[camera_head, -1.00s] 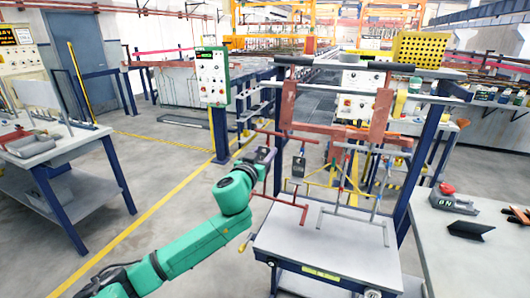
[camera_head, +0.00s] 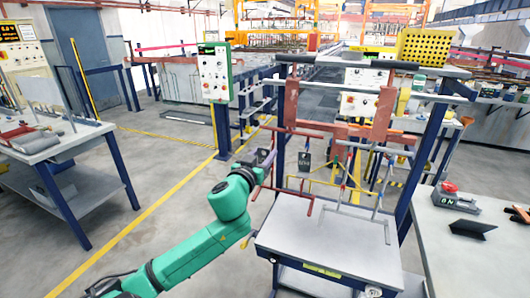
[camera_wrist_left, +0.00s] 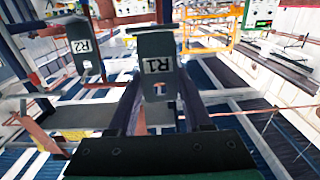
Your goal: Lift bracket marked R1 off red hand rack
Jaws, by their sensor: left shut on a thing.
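The bracket marked R1 (camera_wrist_left: 157,66) is a dark plate with a white label and a small slot, upright between the fingers of my left gripper (camera_wrist_left: 158,112). In the head view my left gripper (camera_head: 265,158) is shut on it at the left side of the red hand rack (camera_head: 284,194). Whether R1 still touches its hook is unclear. A second dark bracket, marked R2 (camera_wrist_left: 82,45), is to the left of R1 in the wrist view; a dark bracket (camera_head: 304,161) hangs from the rack in the head view. My right gripper is not in view.
A grey cart (camera_head: 330,250) stands below the rack, with a grey wire rack (camera_head: 355,214) beside the red one. A blue post (camera_head: 222,130) with a control box stands behind my arm. A grey table (camera_head: 465,255) is at right.

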